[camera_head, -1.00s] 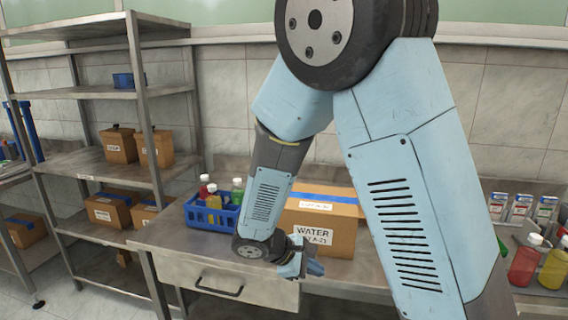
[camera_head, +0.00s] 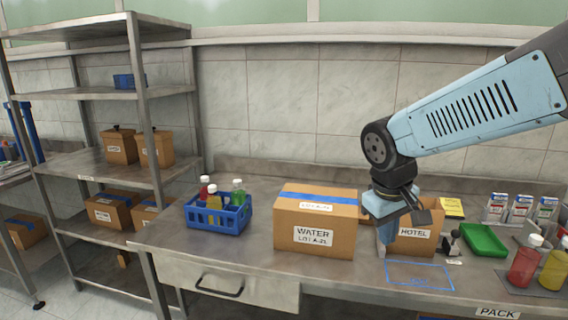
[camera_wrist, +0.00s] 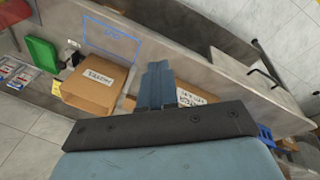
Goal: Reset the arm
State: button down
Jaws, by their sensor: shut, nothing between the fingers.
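My gripper (camera_head: 388,232) hangs from the blue arm at the right of the head view. It points down in front of the HOTEL box (camera_head: 419,236) and to the right of the WATER box (camera_head: 315,237). In the wrist view my gripper (camera_wrist: 158,75) shows its two blue fingers together, with nothing between them. The HOTEL box also shows in the wrist view (camera_wrist: 92,90). The fingertips' height above the table cannot be told exactly.
A blue crate (camera_head: 233,222) of bottles stands left of the WATER box. A green tray (camera_head: 484,240), white cartons (camera_head: 520,209) and a red bottle (camera_head: 524,264) stand at right. A blue outlined rectangle (camera_head: 420,275) on the table is bare. A metal shelf (camera_head: 140,100) stands at left.

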jog(key=s+d+r+m+t+y, duration=0.1)
jog(key=s+d+r+m+t, duration=0.1)
jog(key=s+r, duration=0.5)
jog(key=shift+d+r+m+t+y, duration=0.15)
jog(key=shift+d+m+t+y, duration=0.25)
jog(key=shift+m+t, duration=0.5)
jog(key=shift+s, duration=0.1)
